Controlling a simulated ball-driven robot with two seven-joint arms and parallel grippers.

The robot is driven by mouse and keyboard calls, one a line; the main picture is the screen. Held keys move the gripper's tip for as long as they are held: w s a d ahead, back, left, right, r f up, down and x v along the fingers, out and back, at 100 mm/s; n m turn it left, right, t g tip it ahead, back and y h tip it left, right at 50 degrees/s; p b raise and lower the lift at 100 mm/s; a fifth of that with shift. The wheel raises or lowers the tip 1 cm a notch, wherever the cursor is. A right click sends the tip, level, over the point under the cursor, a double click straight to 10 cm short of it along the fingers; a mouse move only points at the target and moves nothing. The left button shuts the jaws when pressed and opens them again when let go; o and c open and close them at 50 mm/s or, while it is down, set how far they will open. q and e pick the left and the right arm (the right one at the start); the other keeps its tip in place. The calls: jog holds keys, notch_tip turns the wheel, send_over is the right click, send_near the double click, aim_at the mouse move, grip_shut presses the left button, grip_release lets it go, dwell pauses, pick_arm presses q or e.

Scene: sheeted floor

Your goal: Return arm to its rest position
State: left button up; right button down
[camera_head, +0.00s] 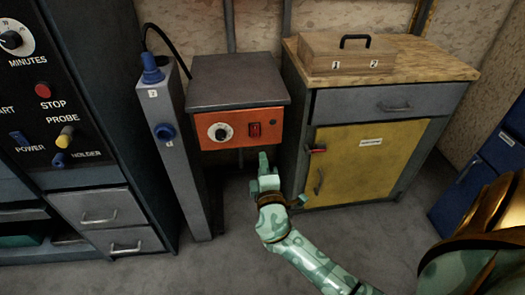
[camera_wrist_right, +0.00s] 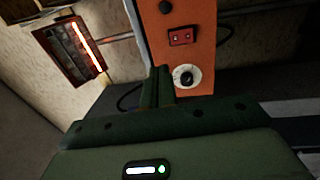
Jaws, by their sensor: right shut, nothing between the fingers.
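My right gripper (camera_head: 264,163) is in front of and just below the orange control panel (camera_head: 213,131) of a grey box. Its arm comes in from the lower right. The fingers are shut together with nothing between them; they also show in the right wrist view (camera_wrist_right: 160,84). In the wrist view the orange panel (camera_wrist_right: 186,80) stands close behind the fingers, with a red switch (camera_wrist_right: 181,37) and a white-rimmed dial (camera_wrist_right: 187,77). Whether the fingers touch the panel I cannot tell. My left gripper is not in view.
A grey cabinet with a yellow door (camera_head: 365,160) stands to the right, with a wooden case (camera_head: 346,55) on top. A grey post with blue knobs (camera_head: 170,150) and a dark control cabinet (camera_head: 75,110) stand at left. Bare floor (camera_head: 220,265) lies in front.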

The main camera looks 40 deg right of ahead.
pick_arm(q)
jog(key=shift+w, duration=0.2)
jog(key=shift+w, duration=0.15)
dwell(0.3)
